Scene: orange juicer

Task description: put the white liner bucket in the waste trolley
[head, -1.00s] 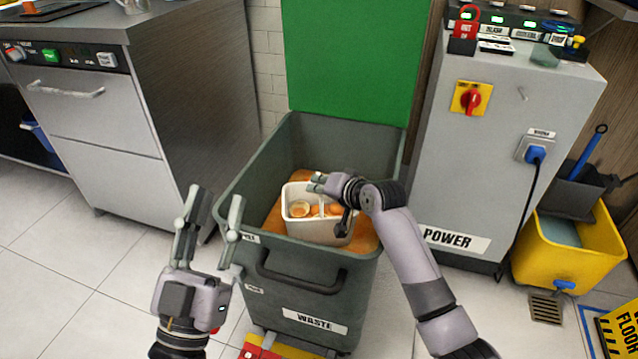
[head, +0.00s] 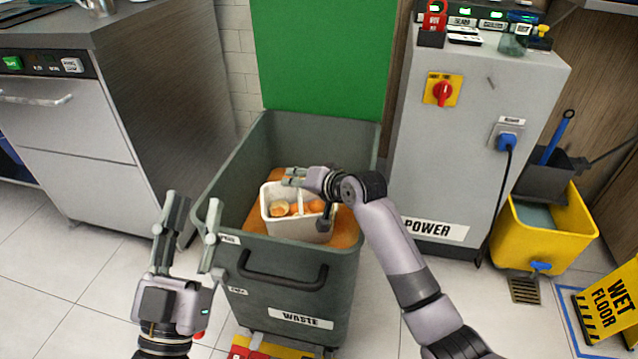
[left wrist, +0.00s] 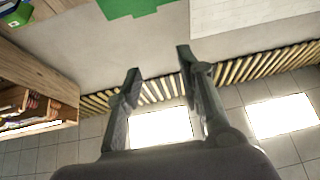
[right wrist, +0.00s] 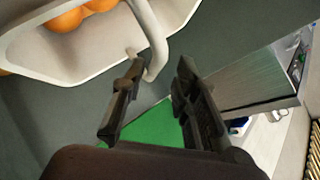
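The white liner bucket (head: 302,230) sits inside the grey waste trolley (head: 290,265), on an orange-brown layer, and looks upright. It holds several orange pieces. The trolley's green lid (head: 320,60) is raised. My right gripper (head: 292,177) is over the bucket's back rim. In the right wrist view the bucket (right wrist: 70,58) is at upper left. Its handle (right wrist: 152,40) ends near the fingertips of my right gripper (right wrist: 160,72), which are apart. The fingers do not look closed on the handle. My left gripper (head: 193,212) is open and empty, left of the trolley.
A steel machine (head: 150,130) stands at the left. A grey power cabinet (head: 450,150) stands close to the trolley's right side. Further right are a yellow mop bucket (head: 550,238) and a wet floor sign (head: 608,305). Tiled floor is clear at the lower left.

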